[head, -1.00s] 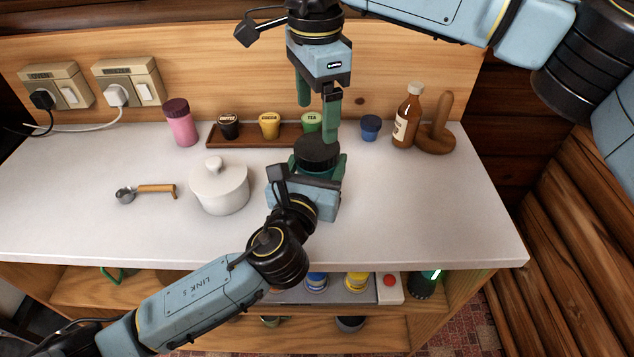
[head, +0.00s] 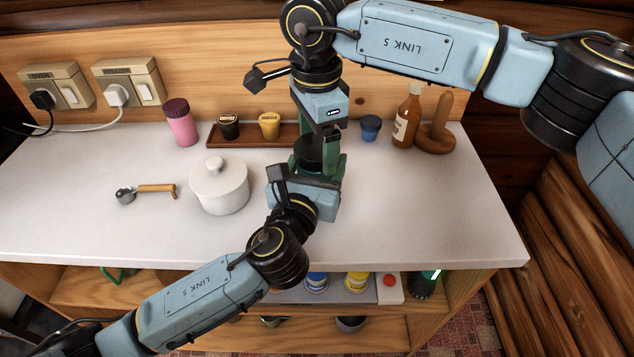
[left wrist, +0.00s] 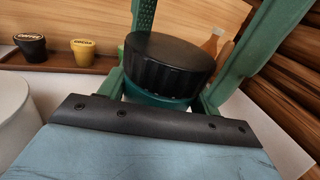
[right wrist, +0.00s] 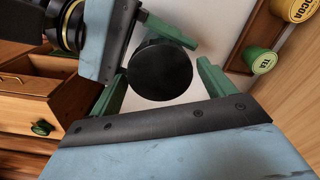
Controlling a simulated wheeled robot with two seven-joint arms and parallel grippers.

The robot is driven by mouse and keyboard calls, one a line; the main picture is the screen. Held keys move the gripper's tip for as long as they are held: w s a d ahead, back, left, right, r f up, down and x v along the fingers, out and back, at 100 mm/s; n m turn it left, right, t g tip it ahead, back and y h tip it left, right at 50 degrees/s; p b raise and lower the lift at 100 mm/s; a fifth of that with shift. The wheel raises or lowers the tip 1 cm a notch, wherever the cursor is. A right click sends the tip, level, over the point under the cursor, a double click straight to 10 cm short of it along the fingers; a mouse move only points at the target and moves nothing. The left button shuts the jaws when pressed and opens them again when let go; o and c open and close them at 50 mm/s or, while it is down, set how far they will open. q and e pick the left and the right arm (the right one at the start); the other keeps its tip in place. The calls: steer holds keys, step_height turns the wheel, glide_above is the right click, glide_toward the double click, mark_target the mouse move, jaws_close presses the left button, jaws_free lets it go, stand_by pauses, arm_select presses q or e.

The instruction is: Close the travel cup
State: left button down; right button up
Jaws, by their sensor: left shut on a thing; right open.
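The travel cup has a dark green body (left wrist: 150,97) and a ribbed black lid (left wrist: 168,65). It stands on the white counter, and its lid also shows in the head view (head: 309,152). My left gripper (head: 312,172) is shut on the cup body from the front. My right gripper (right wrist: 163,85) points down from above, open, with its green fingers on two sides of the lid. I cannot tell if they touch it. The lid sits on top of the body; whether it is screwed tight cannot be told. Much of the body is hidden by the grippers.
A white lidded pot (head: 219,186) stands close left of the cup, with a scoop (head: 147,192) beyond it. Behind are a tray (head: 249,141) with small tubs, a pink jar (head: 180,124), a blue tub (head: 370,128) and a brown bottle (head: 407,117). The counter's right side is clear.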

steer(key=shift+f, duration=0.2)
steer(key=c, duration=0.7)
steer(key=o, duration=1)
steer(key=shift+r, duration=0.1)
step_height(320, 180, up, 4)
steer(key=shift+r, duration=0.15)
steer(key=shift+o, duration=0.5)
